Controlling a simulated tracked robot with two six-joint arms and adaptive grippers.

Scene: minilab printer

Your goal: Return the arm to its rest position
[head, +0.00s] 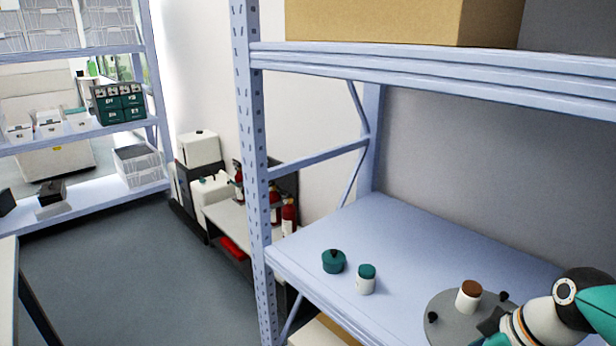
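My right arm comes in at the bottom right corner, with a white, orange-ringed wrist and a teal and black joint. A dark part at its end, seemingly my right gripper (490,324), is just right of a white jar with a brown lid (467,299). The fingers are mostly hidden or too small to read, and I cannot tell whether they touch the jar. The jar stands on a grey round plate (445,322) with small black knobs, on the shelf (400,235). My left gripper is out of view.
A white jar with a teal lid (366,280) and a low teal pot (333,261) stand left of the plate. A blue rack post (254,170) rises at the shelf's left edge. An upper shelf (420,68) holds a cardboard box (400,20). The shelf's back is clear.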

